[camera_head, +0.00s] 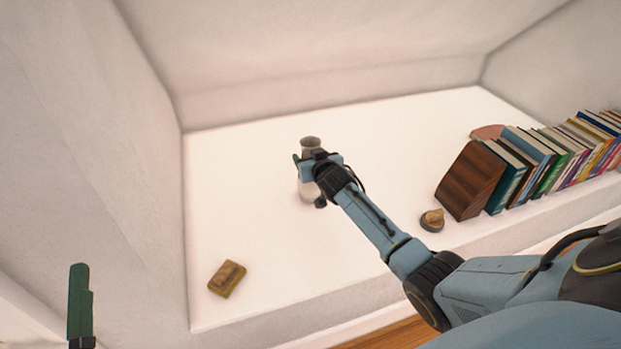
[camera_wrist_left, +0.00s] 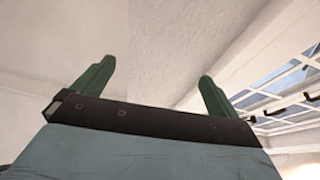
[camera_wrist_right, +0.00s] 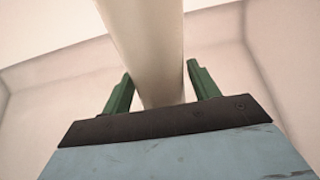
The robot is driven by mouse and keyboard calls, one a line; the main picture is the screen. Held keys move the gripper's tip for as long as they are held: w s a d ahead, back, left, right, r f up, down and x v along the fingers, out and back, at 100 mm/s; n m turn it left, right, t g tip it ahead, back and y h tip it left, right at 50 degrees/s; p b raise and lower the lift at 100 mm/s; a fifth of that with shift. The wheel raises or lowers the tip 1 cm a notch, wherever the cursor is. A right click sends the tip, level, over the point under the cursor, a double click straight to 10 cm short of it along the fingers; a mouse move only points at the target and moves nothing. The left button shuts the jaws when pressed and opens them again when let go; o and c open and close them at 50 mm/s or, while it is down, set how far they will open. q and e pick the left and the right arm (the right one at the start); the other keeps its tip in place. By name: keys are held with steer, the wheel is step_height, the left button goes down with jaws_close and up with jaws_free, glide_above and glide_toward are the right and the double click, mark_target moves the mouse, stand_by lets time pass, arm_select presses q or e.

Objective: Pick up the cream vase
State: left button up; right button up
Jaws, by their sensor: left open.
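The cream vase (camera_head: 311,144) is pale with a greyish neck and looks upright in the middle of the white surface. My right gripper (camera_head: 308,160) is at it and covers its middle in the head view. In the right wrist view, the vase (camera_wrist_right: 150,40) passes between the two green fingers, which are drawn in close on both sides of it. My right gripper appears shut on it. I cannot tell whether its base touches the surface. My left gripper (camera_wrist_left: 158,72) is open and empty, far from the vase. One of its fingers shows at the lower left of the head view.
A row of books (camera_head: 540,160) stands at the right, with a brown wooden block (camera_head: 470,181) at its end. A small round brown object (camera_head: 432,220) lies in front. A yellow-brown block (camera_head: 227,278) lies at the front left.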

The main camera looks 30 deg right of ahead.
jaws_close()
steer(key=shift+r, duration=0.2)
stand_by(0.3)
